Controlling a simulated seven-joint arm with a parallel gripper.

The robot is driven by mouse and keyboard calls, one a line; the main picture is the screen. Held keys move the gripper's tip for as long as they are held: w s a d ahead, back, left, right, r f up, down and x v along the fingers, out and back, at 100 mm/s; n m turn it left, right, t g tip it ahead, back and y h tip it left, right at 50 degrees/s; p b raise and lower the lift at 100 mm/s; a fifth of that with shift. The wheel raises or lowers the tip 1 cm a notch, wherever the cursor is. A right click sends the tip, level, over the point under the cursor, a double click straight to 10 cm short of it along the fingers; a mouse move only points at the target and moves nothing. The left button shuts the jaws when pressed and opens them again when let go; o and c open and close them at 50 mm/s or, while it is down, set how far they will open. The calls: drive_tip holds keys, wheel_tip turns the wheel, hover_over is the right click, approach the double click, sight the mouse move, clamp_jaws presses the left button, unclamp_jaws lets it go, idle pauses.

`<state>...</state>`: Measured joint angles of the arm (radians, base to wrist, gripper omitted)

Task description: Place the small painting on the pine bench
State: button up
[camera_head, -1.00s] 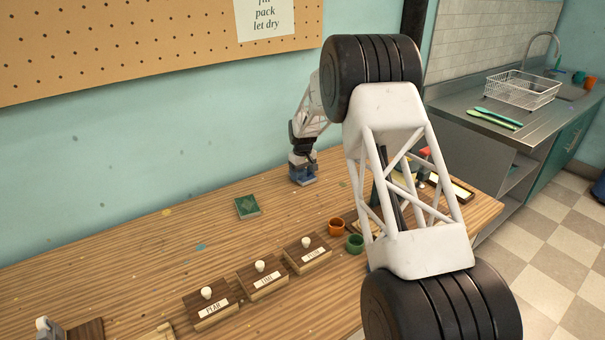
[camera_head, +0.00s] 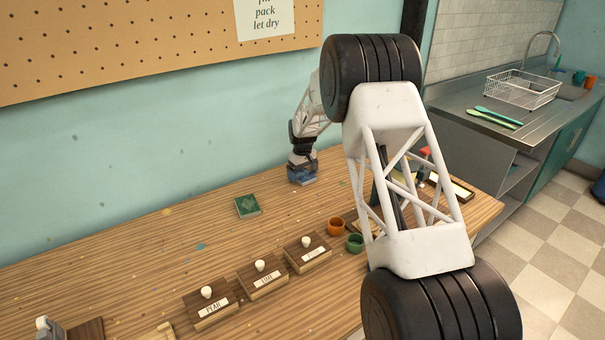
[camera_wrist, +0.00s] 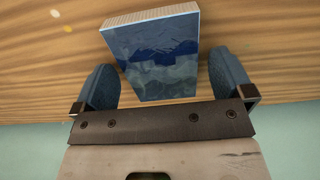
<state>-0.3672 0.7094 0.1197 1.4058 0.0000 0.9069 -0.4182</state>
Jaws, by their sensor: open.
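The small painting (camera_wrist: 155,55) shows in the wrist view as a blue canvas with mountain shapes and a pale edge along its top. It is over the wood-grained pine bench (camera_wrist: 50,60); whether it stands, leans or lies there I cannot tell. My gripper (camera_wrist: 162,62) is open, with one blue finger on each side of the painting and visible gaps between. In the head view my gripper (camera_head: 302,177) is low over the back of the bench (camera_head: 150,245), near the wall. The painting cannot be told apart from the fingers there.
A green patterned block (camera_head: 247,206) lies left of my gripper. Several labelled wooden boxes with white knobs (camera_head: 260,275) line the front. An orange cup (camera_head: 336,227) and a green cup (camera_head: 355,243) stand right of them. The bench's left middle is clear.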

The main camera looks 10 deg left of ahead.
sight(304, 175)
wheel_tip(304, 175, up, 12)
idle(0.6)
idle(0.4)
drive_tip(key=shift+d+r, duration=0.1)
drive_tip(key=shift+r, duration=0.05)
idle(0.3)
drive_tip(key=s+d+r+m+t, duration=0.1)
drive_tip(key=s+d+r+m, duration=0.1)
drive_tip(key=s+d+r, duration=1.05)
drive_tip(key=s+d+r+m, duration=0.3)
drive_tip(key=s+d+r, duration=0.6)
drive_tip(key=s+d, duration=0.6)
drive_tip(key=s+d+f+m, duration=0.1)
drive_tip(key=s+d, duration=0.2)
drive_tip(key=s, duration=1)
drive_tip(key=s+d+f+m+t, duration=0.1)
drive_tip(key=s+d+f, duration=0.1)
drive_tip(key=s, duration=1)
drive_tip(key=s+d+f+m, duration=0.1)
drive_tip(key=s+d, duration=0.3)
drive_tip(key=s, duration=0.9)
drive_tip(key=shift+s+d+f+m+t, duration=0.3)
drive_tip(key=shift+f+m, duration=0.1)
drive_tip(key=shift+m, duration=0.2)
